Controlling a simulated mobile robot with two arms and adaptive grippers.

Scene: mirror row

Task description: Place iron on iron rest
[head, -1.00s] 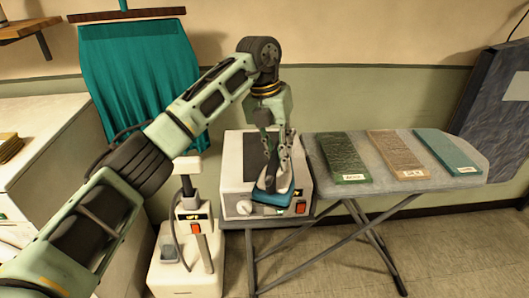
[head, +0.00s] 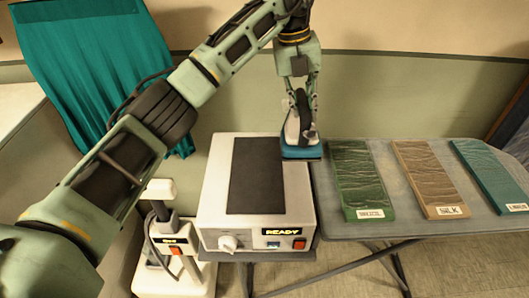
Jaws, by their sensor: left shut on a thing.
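The iron (head: 302,152), with a pale body, dark handle and teal base, is in my left gripper (head: 301,108). The gripper points down and is shut on its handle. The iron shows at the back right corner of the iron rest, beside the dark pad; I cannot tell whether it touches anything below. The iron rest (head: 212,207) is a white box with a bare dark pad on top, a knob, a lit "READY" sign and a red switch on its front. My right gripper is not in view.
The ironing board (head: 452,228) is right of the rest, with green (head: 357,180), brown (head: 427,178) and teal (head: 494,175) cloths, each labelled. A white steamer-like unit (head: 172,278) stands at left. A teal curtain (head: 85,70) hangs on the wall.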

